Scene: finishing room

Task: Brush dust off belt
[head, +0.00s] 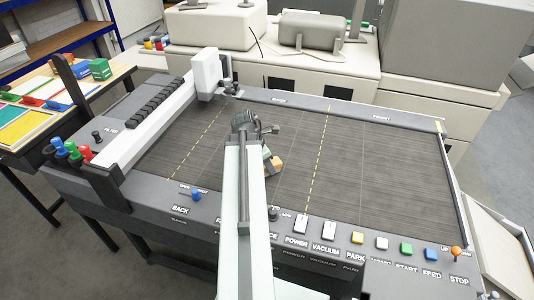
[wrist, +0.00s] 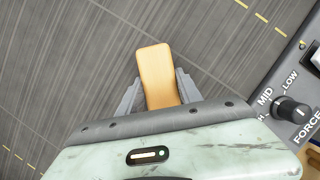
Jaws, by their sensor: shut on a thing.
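The belt (head: 385,165) is the wide dark grey ribbed bed of the machine, crossed by yellow dashed lines. It also fills most of the wrist view (wrist: 70,65). My gripper (wrist: 158,92) is shut on a tan wooden piece, likely the brush's handle (wrist: 156,62), which sticks out between its grey fingers. In the head view the wooden piece (head: 275,165) shows just right of my arm, over the front middle of the belt. Bristles are hidden, and I cannot tell whether it touches the belt. I cannot make out separate dust on the belt.
A white gantry with a head (head: 205,72) spans the belt's left side. A front panel holds a force knob (wrist: 293,107), a blue lever (head: 196,195), several coloured buttons (head: 357,238) and an orange-topped stop control (head: 455,253). The belt's right half is clear.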

